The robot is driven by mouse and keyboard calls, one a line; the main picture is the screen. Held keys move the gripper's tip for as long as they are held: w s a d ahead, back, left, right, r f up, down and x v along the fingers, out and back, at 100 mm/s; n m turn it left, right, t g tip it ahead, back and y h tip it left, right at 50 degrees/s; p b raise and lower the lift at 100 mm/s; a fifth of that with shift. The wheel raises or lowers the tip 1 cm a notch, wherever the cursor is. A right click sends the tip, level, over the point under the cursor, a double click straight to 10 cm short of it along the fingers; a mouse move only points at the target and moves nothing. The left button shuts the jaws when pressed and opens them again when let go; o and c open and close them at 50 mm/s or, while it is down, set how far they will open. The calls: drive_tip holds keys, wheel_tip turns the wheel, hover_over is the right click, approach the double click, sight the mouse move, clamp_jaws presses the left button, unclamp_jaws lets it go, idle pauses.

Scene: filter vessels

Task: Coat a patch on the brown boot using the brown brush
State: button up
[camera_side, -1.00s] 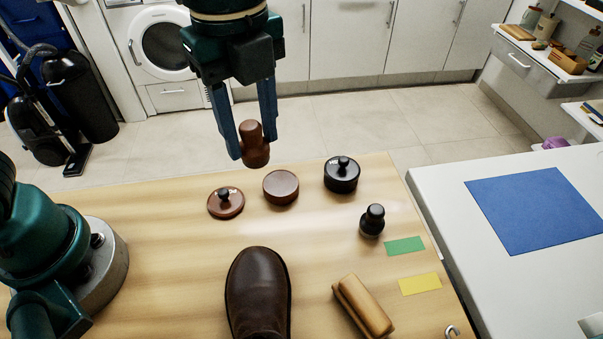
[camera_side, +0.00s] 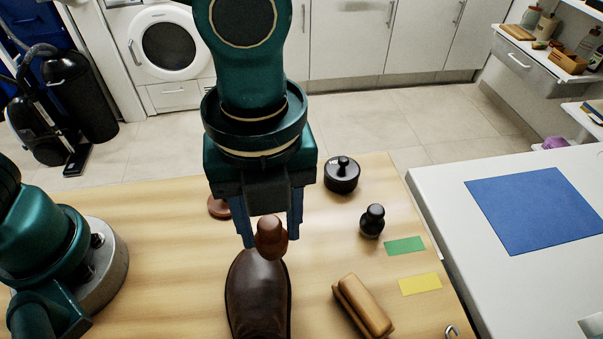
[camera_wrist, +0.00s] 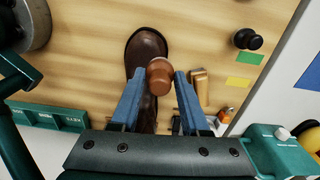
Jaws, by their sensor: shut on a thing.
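My gripper (camera_side: 268,235) is shut on the brown brush (camera_side: 270,240), a small rounded brown knob-shaped piece. In the wrist view the brush (camera_wrist: 159,76) sits between the blue fingertips. The brown boot (camera_side: 256,297) lies on the wooden table, its toe toward the back. The brush is over the toe end of the boot in the side view; I cannot tell whether it touches. In the wrist view the boot (camera_wrist: 146,50) shows partly behind the brush. A brown lid with a dark knob (camera_side: 219,208) is partly hidden by my gripper. The open brown tin is hidden in the side view.
A black lidded tin (camera_side: 342,176) and a black brush (camera_side: 372,221) stand right of my gripper. Green (camera_side: 405,246) and yellow (camera_side: 420,284) patches and a wood-backed brush (camera_side: 363,306) lie at the right. The table's left middle is clear.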

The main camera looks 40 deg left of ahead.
sight(268, 247)
drive_tip(key=shift+f, duration=1.6)
drive_tip(key=shift+s+a+f, duration=0.3)
drive_tip(key=shift+s+f, duration=0.05)
drive_tip(key=shift+f, duration=0.3)
drive_tip(key=shift+s+a, duration=1.2)
drive_tip(key=shift+s, duration=0.25)
drive_tip(key=shift+s+a+f, duration=0.15)
drive_tip(key=shift+s+a, duration=0.35)
drive_tip(key=shift+s, duration=0.1)
drive_tip(key=shift+w+d, duration=0.6)
drive_tip(key=shift+w, duration=0.15)
drive_tip(key=shift+w+d, duration=1.2)
drive_tip(key=shift+w, duration=0.2)
drive_tip(key=r, duration=0.2)
drive_tip(key=shift+w+d+r, duration=0.2)
drive_tip(key=shift+w+r, duration=0.1)
drive_tip(key=shift+r, duration=2.95)
drive_tip(key=shift+s, duration=0.1)
